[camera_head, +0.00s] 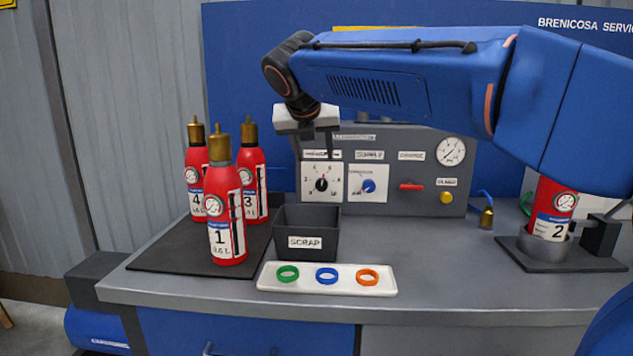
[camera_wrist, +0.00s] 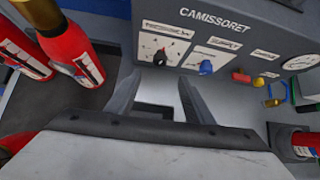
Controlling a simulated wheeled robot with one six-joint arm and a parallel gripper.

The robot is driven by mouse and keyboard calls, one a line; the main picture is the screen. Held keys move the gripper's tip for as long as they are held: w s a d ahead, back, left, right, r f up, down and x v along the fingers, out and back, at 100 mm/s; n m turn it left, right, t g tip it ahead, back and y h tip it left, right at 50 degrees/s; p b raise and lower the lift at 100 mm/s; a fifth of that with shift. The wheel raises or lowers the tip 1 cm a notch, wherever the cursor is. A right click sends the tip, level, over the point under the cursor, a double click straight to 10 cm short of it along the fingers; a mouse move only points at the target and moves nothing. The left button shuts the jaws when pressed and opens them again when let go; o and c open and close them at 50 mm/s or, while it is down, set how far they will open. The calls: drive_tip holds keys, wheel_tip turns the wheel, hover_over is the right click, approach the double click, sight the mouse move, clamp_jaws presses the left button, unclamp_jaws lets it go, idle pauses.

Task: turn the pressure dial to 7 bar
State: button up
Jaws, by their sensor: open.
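The pressure dial is a black knob (camera_head: 322,184) on a white numbered scale plate at the left of the grey panel's front. It also shows in the wrist view as a dark knob (camera_wrist: 160,57). The exact number it points to is too small to read; a small red mark shows above the knob. My gripper (camera_head: 313,158) hangs in front of the panel's upper left, above the dial in the head picture. In the wrist view its two fingers (camera_wrist: 157,98) are apart with nothing between them, and the dial lies beyond their tips, not touched.
Right of the dial are a blue knob (camera_head: 369,187), red lever (camera_head: 411,187), yellow button (camera_head: 446,198) and gauge (camera_head: 450,151). A scrap bin (camera_head: 306,243) stands below the dial. Several red extinguishers (camera_head: 226,215) stand left; another (camera_head: 553,207) sits right. A ring tray (camera_head: 327,289) lies in front.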

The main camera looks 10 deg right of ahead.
sight(321, 180)
drive_tip(key=x, duration=1.5)
drive_tip(key=shift+w+f, duration=0.1)
drive_tip(key=shift+w, duration=0.05)
drive_tip(key=shift+c, duration=0.3)
drive_tip(key=c, duration=1)
